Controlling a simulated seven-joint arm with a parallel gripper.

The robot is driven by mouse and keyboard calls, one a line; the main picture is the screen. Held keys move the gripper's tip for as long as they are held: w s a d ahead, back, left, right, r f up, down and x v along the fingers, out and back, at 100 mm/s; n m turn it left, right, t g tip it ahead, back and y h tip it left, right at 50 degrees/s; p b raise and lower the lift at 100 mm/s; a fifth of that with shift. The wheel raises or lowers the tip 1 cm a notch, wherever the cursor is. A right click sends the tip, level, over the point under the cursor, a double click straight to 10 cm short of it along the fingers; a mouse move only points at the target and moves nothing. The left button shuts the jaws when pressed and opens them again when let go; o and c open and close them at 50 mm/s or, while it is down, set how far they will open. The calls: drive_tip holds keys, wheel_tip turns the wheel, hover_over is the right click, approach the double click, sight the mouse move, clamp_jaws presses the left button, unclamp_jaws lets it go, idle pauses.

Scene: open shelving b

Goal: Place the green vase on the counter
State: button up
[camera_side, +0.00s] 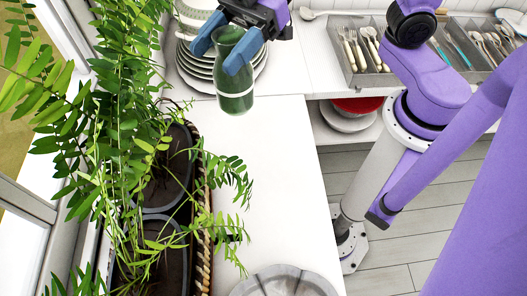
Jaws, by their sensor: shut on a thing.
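The green vase (235,99) is in the upper middle of the side view, a bottle-like shape with a pale band. My gripper (229,55) comes from above and is shut on the vase, with one blue finger on each side of its upper part. The vase looks upright and appears to be held above the white counter (280,170); the exact gap under its base is hard to tell. The fingers hide part of its neck.
A stack of plates (196,66) stands behind the vase. A leafy plant in a long basket (204,225) lines the left. A cutlery tray (365,80) is at the upper right, and a grey dish (285,283) at the front. The middle counter is clear.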

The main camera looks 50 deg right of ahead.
drive_tip(key=s+d+f+n+g, duration=0.3)
drive_tip(key=d+f, duration=0.1)
wheel_tip(320, 180, down, 18)
drive_tip(key=shift+d+r, duration=0.2)
drive_tip(key=shift+r, duration=0.05)
idle(0.7)
drive_tip(key=shift+s+f, duration=0.1)
drive_tip(key=shift+f, duration=0.05)
drive_tip(key=o, duration=1.6)
drive_tip(key=v, duration=0.7)
drive_tip(key=shift+d+r, duration=0.15)
drive_tip(key=shift+r, duration=0.2)
